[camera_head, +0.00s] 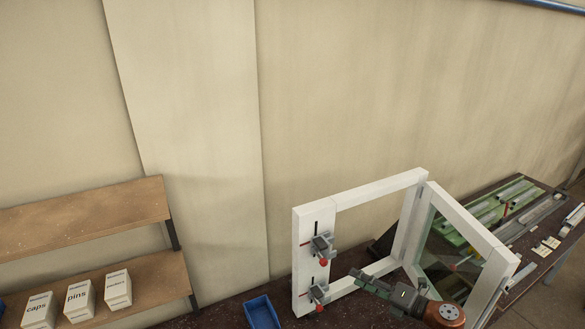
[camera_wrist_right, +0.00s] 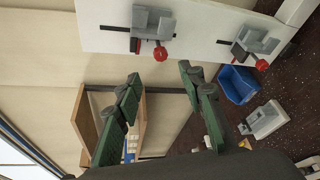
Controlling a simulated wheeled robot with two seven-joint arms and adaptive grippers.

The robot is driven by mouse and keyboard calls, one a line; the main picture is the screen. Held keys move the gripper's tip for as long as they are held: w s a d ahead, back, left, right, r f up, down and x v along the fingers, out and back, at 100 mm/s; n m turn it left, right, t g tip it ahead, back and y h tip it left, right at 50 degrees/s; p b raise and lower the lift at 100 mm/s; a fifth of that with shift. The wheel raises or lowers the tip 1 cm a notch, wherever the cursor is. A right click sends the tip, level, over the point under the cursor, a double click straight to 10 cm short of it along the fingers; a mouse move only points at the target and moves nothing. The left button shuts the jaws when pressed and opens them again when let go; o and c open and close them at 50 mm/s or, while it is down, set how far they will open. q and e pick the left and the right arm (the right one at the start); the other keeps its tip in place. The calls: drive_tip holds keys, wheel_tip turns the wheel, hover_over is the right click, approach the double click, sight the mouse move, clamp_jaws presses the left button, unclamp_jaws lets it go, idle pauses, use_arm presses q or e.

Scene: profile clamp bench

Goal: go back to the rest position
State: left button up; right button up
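My right gripper (camera_head: 362,279) is in the lower right of the head view, in front of the white window frame, with its fingers pointing left toward the clamps. In the right wrist view its two green fingers (camera_wrist_right: 160,75) are spread apart with nothing between them. The white frame (camera_head: 380,185) stands upright on the bench. Two grey clamps with red knobs, an upper one (camera_head: 321,247) and a lower one (camera_head: 317,294), sit on its left post. In the wrist view the clamps are beyond the fingers, apart from them. My left gripper is not in view.
A glazed sash (camera_head: 470,222) stands angled at the frame's right side. A blue bin (camera_head: 262,313) is left of the frame. A grey clamp-like block (camera_wrist_right: 264,120) lies on the dark bench. Shelves (camera_head: 80,217) with labelled boxes (camera_head: 79,299) are at left.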

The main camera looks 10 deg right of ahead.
drive_tip(key=s+d+f+m+h, duration=0.5)
drive_tip(key=f+m, duration=0.3)
drive_tip(key=m, duration=0.3)
drive_tip(key=s+d+f+m+h, duration=0.45)
drive_tip(key=f+m+h, duration=0.2)
drive_tip(key=m, duration=0.35)
drive_tip(key=s+a+f+m+g, duration=0.1)
drive_tip(key=s+f+m+g, duration=0.5)
drive_tip(key=s, duration=0.6)
drive_tip(key=s+a+f+m+g, duration=0.25)
drive_tip(key=s+f, duration=0.55)
drive_tip(key=s, duration=0.5)
wheel_tip(320, 180, down, 40)
drive_tip(key=s+r+g+y+b, duration=0.1)
drive_tip(key=s+g+b, duration=0.1)
drive_tip(key=b, duration=0.9)
drive_tip(key=s+f+b, duration=0.4)
drive_tip(key=s+f, duration=0.6)
drive_tip(key=f, duration=0.4)
drive_tip(key=s+f+b, duration=0.4)
drive_tip(key=s+f, duration=0.5)
drive_tip(key=f, duration=0.5)
drive_tip(key=shift+s+a+g+b, duration=0.3)
drive_tip(key=shift+s+a+g, duration=0.05)
drive_tip(key=shift+a+g, duration=0.1)
